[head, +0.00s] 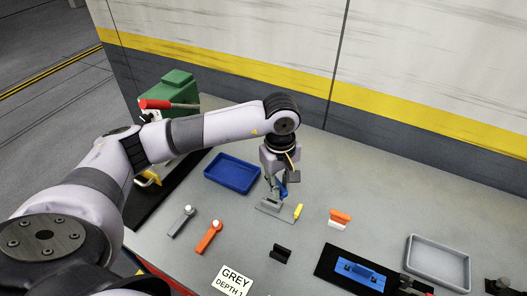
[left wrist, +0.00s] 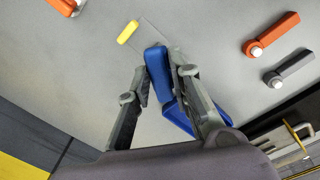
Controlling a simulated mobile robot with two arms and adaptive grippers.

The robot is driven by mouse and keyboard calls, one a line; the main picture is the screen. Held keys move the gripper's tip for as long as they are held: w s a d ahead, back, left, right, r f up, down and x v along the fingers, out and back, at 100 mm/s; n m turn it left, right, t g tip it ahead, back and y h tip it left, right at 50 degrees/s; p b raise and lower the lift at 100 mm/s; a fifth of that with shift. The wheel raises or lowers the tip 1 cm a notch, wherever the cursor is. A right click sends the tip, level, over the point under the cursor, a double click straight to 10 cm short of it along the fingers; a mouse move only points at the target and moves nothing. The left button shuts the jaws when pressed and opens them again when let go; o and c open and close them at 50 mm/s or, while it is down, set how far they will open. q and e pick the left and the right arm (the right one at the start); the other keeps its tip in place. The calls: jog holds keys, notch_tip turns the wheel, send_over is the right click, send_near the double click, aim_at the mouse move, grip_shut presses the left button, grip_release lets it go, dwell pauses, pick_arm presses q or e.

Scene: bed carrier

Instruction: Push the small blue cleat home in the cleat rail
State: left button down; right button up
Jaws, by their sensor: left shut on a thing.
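My left gripper (head: 281,188) is shut on the small blue cleat (left wrist: 157,72), which shows between its fingers in the left wrist view. In the head view the blue cleat (head: 283,190) is over a flat grey plate (head: 262,208), which I take for the cleat rail, with a yellow piece (head: 298,211) at its right end. The yellow piece also shows in the left wrist view (left wrist: 127,32). The fingers hide the cleat's lower end, so I cannot tell whether it touches the rail. My right gripper (head: 455,285) seems to show only as two dark fingertips set apart.
A blue tray (head: 210,177) is left of the gripper. Grey (head: 181,221) and orange (head: 209,237) levers, a black clip (head: 280,253), and an orange-and-white piece (head: 340,218) lie around. A blue piece (head: 360,274) is on a black mat beside a grey tray (head: 438,282).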

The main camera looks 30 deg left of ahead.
pick_arm(q)
jog(key=w+a+n, duration=0.1)
jog(key=n, duration=0.1)
jog(key=w+a+n+p, duration=0.1)
jog(key=n, duration=0.1)
jog(key=w+a+f+n+p, duration=0.1)
jog(key=n, duration=0.1)
jog(key=shift+a+f+n, duration=0.1)
jog(key=shift+a+n, duration=0.15)
jog(key=shift+n, duration=0.05)
pick_arm(e)
jog(key=r, duration=0.1)
jog(key=s+r, duration=0.1)
jog(key=d+r, duration=0.1)
jog(key=shift+s+r, duration=0.25)
jog(key=shift+r, duration=0.05)
jog(key=shift+w, duration=0.2)
pick_arm(q)
notch_tip(320, 180, down, 6)
jog(key=b, duration=0.5)
jog(key=shift+b, duration=0.4)
pick_arm(e)
jog(key=f, duration=0.6)
jog(key=shift+w+a, duration=0.2)
jog(key=shift+a, duration=0.2)
jog(key=shift+d, duration=0.2)
pick_arm(q)
jog(key=shift+b, duration=0.5)
pick_arm(e)
jog(key=shift+f, duration=0.45)
